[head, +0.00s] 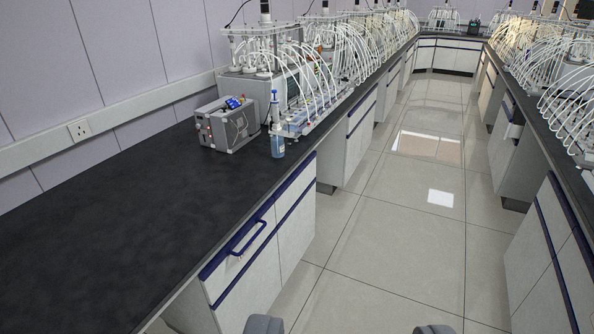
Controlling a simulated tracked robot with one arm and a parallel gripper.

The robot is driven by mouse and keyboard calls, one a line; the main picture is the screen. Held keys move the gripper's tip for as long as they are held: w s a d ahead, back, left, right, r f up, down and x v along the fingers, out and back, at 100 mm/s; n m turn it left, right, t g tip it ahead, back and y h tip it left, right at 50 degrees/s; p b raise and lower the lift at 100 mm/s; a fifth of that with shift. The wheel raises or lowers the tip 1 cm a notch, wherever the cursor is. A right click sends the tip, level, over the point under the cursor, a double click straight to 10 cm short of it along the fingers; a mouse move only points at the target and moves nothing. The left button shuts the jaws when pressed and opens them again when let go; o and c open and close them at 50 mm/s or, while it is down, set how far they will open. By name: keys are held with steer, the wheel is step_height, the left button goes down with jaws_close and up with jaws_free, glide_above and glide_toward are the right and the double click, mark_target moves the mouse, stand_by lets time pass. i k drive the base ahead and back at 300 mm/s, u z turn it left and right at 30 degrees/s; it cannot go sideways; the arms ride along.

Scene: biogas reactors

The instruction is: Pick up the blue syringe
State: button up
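A small bright blue object (234,102), which looks like the blue syringe, lies on top of a grey box-shaped device (232,128) on the black bench at the left. It is too small to make out in detail. My gripper (349,327) shows only as two grey fingertips at the bottom edge, wide apart with nothing between them. It is well short of the bench device and to the right of it, with floor tiles behind the gap.
A bottle with blue liquid (277,128) stands upright beside the device, near the bench edge. Reactor racks with many white tubes (275,75) stand behind. The near part of the black bench (110,210) is clear. The tiled aisle (415,200) is free between benches.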

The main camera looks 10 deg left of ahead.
mark_target(275, 104)
steer(key=u, duration=0.2)
steer(key=i, duration=1.1)
steer(key=z, duration=1.3)
steer(key=i, duration=2.55)
steer(key=u, duration=0.35)
